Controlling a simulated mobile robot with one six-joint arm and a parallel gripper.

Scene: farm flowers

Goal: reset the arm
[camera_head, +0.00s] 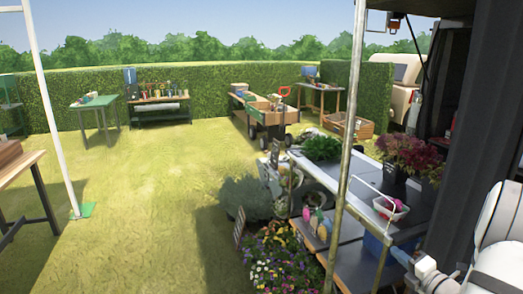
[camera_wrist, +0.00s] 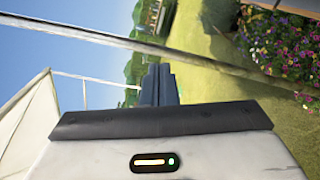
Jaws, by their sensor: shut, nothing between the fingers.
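My gripper (camera_wrist: 158,86) shows in the wrist view with its two dark fingers together and nothing between them. My white wrist housing with a small lit indicator fills the bottom of that view. In the head view, my white arm is at the lower right edge, with its end beside the right end of the dark flower bench (camera_head: 345,236). The wrist view is tilted sideways. It shows grass, a pale pole and colourful flowers past the fingers.
A metal pole (camera_head: 346,150) stands close in front of the bench. A white basket (camera_head: 391,208) and potted plants (camera_head: 404,153) stand on the bench. Mixed flowers (camera_head: 277,262) grow at its front left. A wooden cart (camera_head: 262,108) stands farther back. Open grass (camera_head: 150,190) lies to the left.

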